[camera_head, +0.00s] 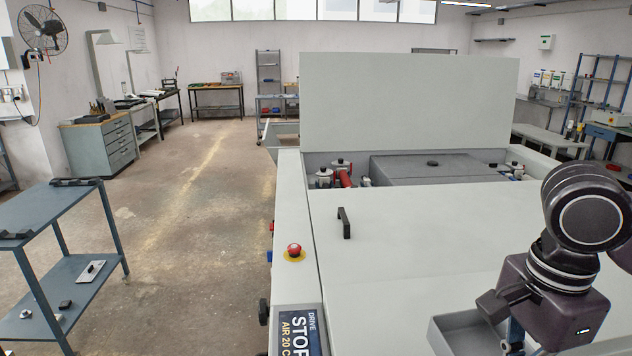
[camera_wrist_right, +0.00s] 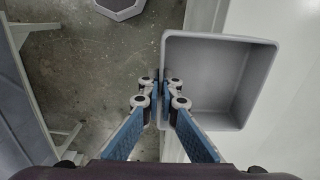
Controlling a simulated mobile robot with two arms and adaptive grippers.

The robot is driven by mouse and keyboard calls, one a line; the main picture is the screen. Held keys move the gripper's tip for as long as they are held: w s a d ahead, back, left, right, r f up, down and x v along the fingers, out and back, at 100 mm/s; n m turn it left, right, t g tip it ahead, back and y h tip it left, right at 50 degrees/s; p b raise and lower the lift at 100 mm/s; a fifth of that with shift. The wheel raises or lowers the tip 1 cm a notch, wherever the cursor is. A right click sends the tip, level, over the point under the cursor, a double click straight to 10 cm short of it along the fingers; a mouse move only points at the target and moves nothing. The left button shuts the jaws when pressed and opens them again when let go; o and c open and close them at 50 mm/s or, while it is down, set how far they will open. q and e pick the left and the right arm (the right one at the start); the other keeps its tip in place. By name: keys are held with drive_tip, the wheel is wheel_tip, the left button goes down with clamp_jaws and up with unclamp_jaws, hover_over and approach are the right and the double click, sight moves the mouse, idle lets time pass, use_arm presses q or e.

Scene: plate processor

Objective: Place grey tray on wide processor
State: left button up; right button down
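The grey tray (camera_head: 450,333) is an open, shallow box, partly cut off at the bottom right of the head view. In the right wrist view the tray (camera_wrist_right: 222,85) shows empty inside. My right gripper (camera_wrist_right: 161,92) has its blue fingers closed together on either side of the tray's left wall. In the head view my right gripper (camera_head: 514,345) points down at the tray. The wide processor (camera_head: 420,230) is the big pale machine with a raised lid panel (camera_head: 410,105); a black handle (camera_head: 344,222) stands on its top. My left gripper is not in view.
A blue shelf cart (camera_head: 70,270) stands at left. Grey floor (camera_head: 190,250) between them is clear. An open bay with fittings (camera_head: 340,175) lies before the lid.

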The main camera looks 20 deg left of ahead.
drive_tip(key=s+d+f+n, duration=0.1)
drive_tip(key=s+f+n, duration=0.2)
drive_tip(key=f, duration=0.6)
drive_tip(key=s+d+f+n, duration=0.1)
drive_tip(key=s+f+n, duration=0.2)
drive_tip(key=f+n, duration=0.3)
drive_tip(key=s+d+f+n, duration=0.1)
drive_tip(key=s+f+n, duration=0.2)
drive_tip(key=f, duration=0.8)
drive_tip(key=shift+s+f+n, duration=0.2)
drive_tip(key=shift+f+n, duration=0.2)
drive_tip(key=shift+n, duration=0.3)
drive_tip(key=shift+s, duration=0.1)
